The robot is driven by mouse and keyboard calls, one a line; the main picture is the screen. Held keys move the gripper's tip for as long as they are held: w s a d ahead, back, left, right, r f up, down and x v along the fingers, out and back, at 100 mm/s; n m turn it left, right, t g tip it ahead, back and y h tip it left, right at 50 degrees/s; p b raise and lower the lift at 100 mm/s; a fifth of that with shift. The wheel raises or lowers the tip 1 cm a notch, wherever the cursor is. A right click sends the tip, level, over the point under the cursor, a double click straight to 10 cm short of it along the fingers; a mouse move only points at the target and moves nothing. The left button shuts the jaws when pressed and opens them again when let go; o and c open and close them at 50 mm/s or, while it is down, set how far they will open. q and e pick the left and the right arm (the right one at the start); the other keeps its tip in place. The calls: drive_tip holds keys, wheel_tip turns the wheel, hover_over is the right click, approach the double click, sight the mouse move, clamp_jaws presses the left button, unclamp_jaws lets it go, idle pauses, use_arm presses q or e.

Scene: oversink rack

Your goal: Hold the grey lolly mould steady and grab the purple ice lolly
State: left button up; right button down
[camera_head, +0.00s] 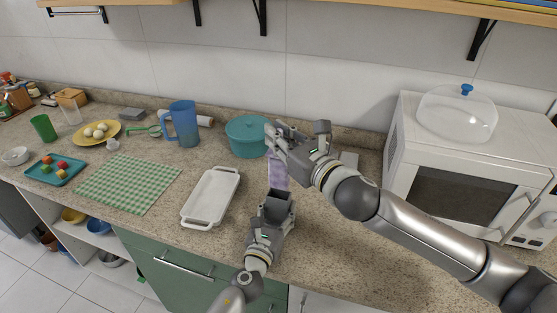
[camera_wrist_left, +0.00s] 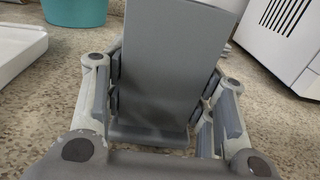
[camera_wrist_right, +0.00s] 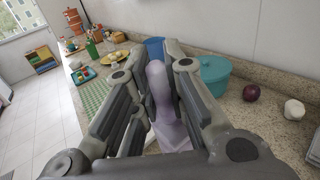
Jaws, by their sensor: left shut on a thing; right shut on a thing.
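The grey lolly mould (camera_wrist_left: 160,75) stands between the fingers of my left gripper (camera_head: 270,222). This gripper is shut on it, above the front part of the counter. The pale purple ice lolly (camera_head: 278,172) hangs below my right gripper (camera_head: 284,142), which is shut on its upper part. In the right wrist view the lolly (camera_wrist_right: 168,112) shows between the fingers. In the head view its lower end meets the top of the mould; I cannot tell whether its tip is inside or behind the mould.
A teal pot (camera_head: 246,138) stands just behind and left of the grippers. A white tray (camera_head: 211,197) lies to the left, beside a green checked cloth (camera_head: 128,182). A white microwave (camera_head: 455,165) with a glass dome (camera_head: 456,112) stands at the right.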

drive_tip(key=shift+r, duration=2.8)
use_arm(q)
drive_tip(key=o, duration=1.1)
drive_tip(key=shift+s, duration=0.1)
